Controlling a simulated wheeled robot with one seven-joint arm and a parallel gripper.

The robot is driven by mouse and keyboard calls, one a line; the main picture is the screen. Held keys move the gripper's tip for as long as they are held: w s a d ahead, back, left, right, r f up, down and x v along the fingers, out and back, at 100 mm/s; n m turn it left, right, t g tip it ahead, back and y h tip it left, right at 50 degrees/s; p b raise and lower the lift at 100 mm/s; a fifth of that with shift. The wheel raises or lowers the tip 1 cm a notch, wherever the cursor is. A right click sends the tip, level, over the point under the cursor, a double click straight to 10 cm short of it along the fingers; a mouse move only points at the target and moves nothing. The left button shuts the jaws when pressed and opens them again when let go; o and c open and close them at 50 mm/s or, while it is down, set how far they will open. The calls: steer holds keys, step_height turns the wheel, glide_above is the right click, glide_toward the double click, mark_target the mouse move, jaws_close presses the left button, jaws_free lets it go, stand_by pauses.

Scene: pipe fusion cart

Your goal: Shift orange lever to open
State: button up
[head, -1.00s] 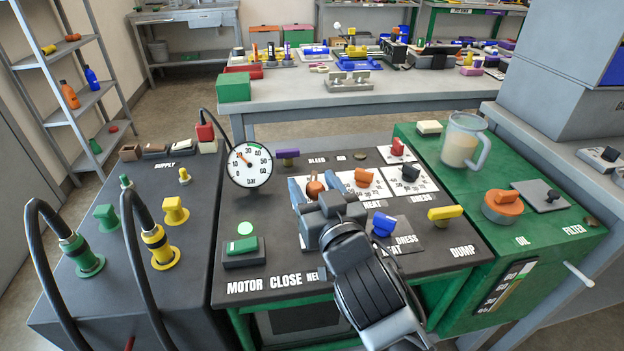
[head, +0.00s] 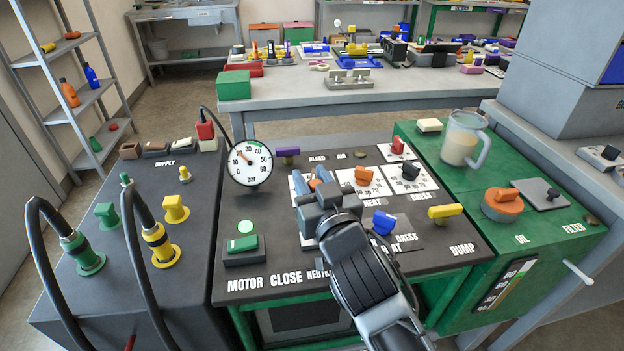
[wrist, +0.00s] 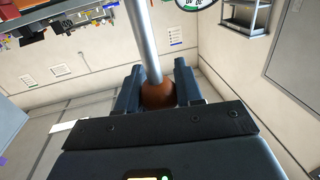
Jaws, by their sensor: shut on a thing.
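The orange lever (wrist: 158,95) shows in the wrist view as an orange-brown ball knob on a grey metal rod. My gripper (wrist: 158,82) has its two blue fingers on either side of the knob, shut on it. In the head view my gripper (head: 310,180) is over the middle of the dark control panel, and a small bit of the orange knob shows between the fingers. The lever's base and slot are hidden behind my gripper.
A pressure gauge (head: 250,163) stands behind left. Close by are an orange knob (head: 362,175), a black knob (head: 411,171), a blue knob (head: 384,223), a yellow handle (head: 445,211) and a green motor switch (head: 243,244). Black hoses (head: 133,225) arch at the left.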

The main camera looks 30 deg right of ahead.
jaws_close()
